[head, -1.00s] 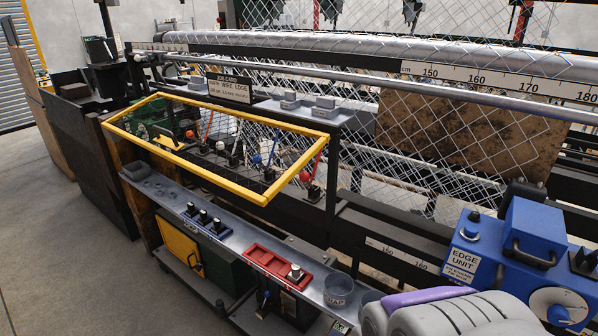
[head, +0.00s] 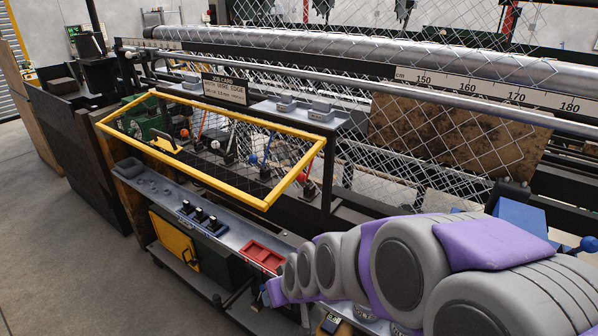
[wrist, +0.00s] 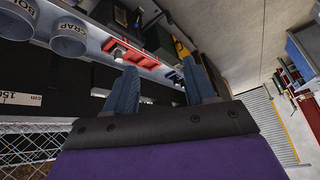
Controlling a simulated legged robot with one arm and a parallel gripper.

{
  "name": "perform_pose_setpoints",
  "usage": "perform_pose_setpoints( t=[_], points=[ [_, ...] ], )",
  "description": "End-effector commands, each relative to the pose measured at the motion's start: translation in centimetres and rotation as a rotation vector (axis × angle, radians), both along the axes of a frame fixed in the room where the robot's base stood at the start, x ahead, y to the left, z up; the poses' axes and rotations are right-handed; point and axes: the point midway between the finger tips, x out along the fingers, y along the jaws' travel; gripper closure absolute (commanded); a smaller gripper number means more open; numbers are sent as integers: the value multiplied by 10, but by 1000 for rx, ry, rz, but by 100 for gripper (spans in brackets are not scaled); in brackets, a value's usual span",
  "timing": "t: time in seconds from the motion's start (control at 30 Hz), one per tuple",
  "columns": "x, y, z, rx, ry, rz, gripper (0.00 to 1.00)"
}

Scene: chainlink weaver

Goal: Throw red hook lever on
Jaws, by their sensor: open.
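Several levers stand behind a yellow-framed mesh guard (head: 230,192) in the head view. A red ball (head: 185,133) and a blue ball (head: 253,158) also show. I cannot tell which lever has the hook. In the head view my arm reaches left, below and in front of the guard.
A grey ledge (head: 150,192) runs below the guard, with black knobs on a blue plate (head: 203,222) and a red tray (head: 262,256). Cups marked BOLT (wrist: 20,15) and SCRAP (wrist: 68,35) stand on it. Open floor (head: 50,240) lies to the left.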

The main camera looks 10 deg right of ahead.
Motion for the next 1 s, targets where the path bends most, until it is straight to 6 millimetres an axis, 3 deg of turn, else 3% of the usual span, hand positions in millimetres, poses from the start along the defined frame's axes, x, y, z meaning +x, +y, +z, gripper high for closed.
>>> perform_pose_setpoints(
  t=[0.2, 0.37, 0.5, 0.7, 1.0],
  points=[
    [92, 18, 13, 43, -267, -23, 45],
    [149, 20, 21, 23, -466, -82, 45],
    [188, 11, 24, -29, -626, -152, 45],
    [223, -20, 26, -168, -836, -268, 45],
    [233, -65, 32, -374, -1033, -385, 45]
  ],
)
